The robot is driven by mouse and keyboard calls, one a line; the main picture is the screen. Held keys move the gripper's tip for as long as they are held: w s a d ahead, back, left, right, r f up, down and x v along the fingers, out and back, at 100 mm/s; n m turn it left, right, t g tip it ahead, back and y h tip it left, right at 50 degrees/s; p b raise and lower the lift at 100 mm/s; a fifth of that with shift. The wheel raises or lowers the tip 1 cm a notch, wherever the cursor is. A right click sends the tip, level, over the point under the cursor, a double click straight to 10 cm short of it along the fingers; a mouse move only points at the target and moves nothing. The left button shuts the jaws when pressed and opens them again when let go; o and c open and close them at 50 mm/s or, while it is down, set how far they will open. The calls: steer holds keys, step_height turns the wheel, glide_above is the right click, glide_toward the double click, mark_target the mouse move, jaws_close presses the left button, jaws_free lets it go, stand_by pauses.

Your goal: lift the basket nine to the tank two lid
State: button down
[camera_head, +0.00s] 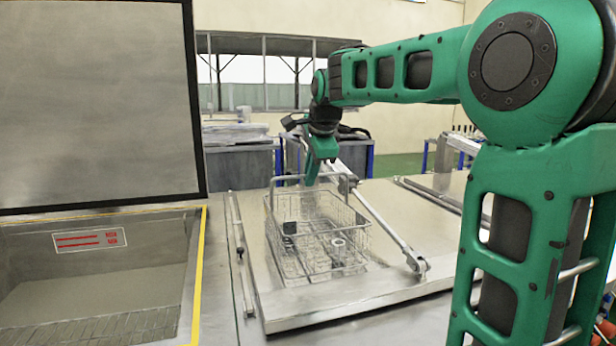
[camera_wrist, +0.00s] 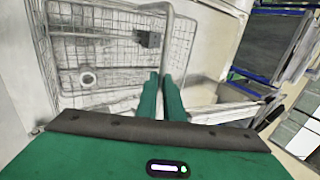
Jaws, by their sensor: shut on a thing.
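A wire basket (camera_head: 316,236) with a raised handle bar sits on or just above a flat closed metal lid (camera_head: 340,300) in the head view; I cannot tell whether it touches. A few small dark and metal parts lie in it. My gripper (camera_head: 312,182) is above the basket, shut on its handle. In the wrist view, the two green fingers (camera_wrist: 162,92) close around the handle bar, and the basket mesh (camera_wrist: 110,45) lies beyond them. No readable number shows on the basket or lid.
An open tank (camera_head: 90,285) with a raised lid (camera_head: 95,105) stands at the left. A pneumatic strut (camera_head: 380,222) runs close to the basket's right side. A thin rod (camera_head: 242,255) lies left of the lid. Other tanks stand behind.

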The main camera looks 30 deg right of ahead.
steer(key=shift+f, duration=0.1)
stand_by(0.3)
steer(key=c, duration=1.8)
jaws_free()
steer(key=shift+f, duration=0.15)
steer(key=s+r, duration=0.1)
steer(key=r, duration=0.6)
steer(key=s+a+r, duration=0.1)
steer(key=s+r, duration=0.1)
steer(key=r, duration=0.5)
steer(key=s+r, duration=0.2)
steer(key=r, duration=0.5)
steer(key=shift+s+a+r, duration=0.1)
steer(key=shift+a+r, duration=0.05)
steer(key=shift+r, duration=0.15)
